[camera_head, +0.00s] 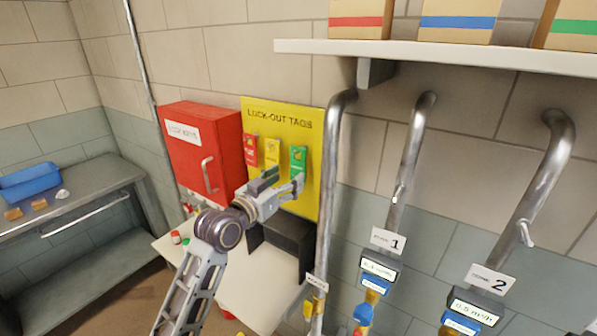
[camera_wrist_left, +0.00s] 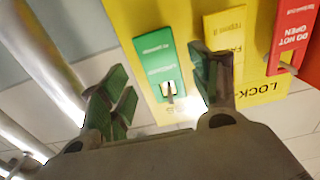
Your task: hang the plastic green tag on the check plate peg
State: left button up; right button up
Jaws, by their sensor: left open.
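The green tag (camera_head: 298,157) hangs on the yellow lock-out tags board (camera_head: 313,140), to the right of the yellow and red tags. In the left wrist view the green tag (camera_wrist_left: 157,60) appears upside down, with a peg through the hole at its end. My left gripper (camera_head: 283,180) is open in front of the board, just below the tags. In the left wrist view its two fingers (camera_wrist_left: 160,75) stand apart on either side of the green tag, with no clear contact. I cannot make out the check plate peg. My right gripper is out of view.
A yellow tag (camera_head: 272,151) and a red tag (camera_head: 250,150) hang close beside the green one. A red cabinet (camera_head: 190,150) is left of the board. Metal pipes (camera_head: 334,170) stand to the right, below a shelf (camera_head: 450,56). A dark box (camera_head: 290,234) sits below the board.

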aim_at(297, 166)
pick_arm(q)
jog(key=shift+w+d, duration=0.4)
jog(key=shift+w, duration=0.1)
jog(key=shift+x, duration=1.2)
jog(key=shift+p+x, duration=0.4)
jog(key=shift+x, duration=1)
jog(key=c, duration=1)
jog(key=shift+r+p, duration=0.7)
